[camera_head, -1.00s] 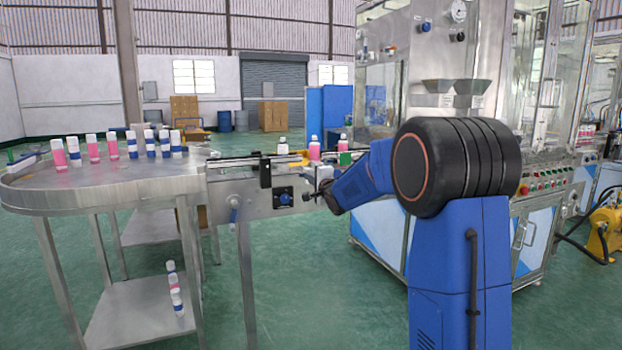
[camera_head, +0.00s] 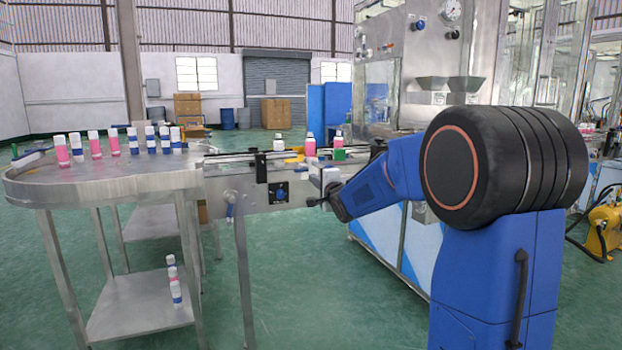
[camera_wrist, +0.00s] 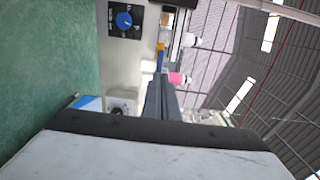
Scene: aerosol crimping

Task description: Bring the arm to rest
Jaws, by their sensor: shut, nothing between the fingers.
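My blue arm (camera_head: 378,182) reaches left from its large black joint at the right of the head view. My gripper (camera_head: 318,201) is at its far end, small and dark, in front of the conveyor. In the wrist view my gripper (camera_wrist: 160,95) shows as dark fingers close together, shut, with nothing seen between them.
A round steel table (camera_head: 100,184) with several bottles stands at the left. The conveyor (camera_head: 226,181) joins it and carries a few bottles near my gripper. A glass-walled steel machine (camera_head: 425,60) stands behind my arm. Open green floor (camera_head: 330,300) lies in front.

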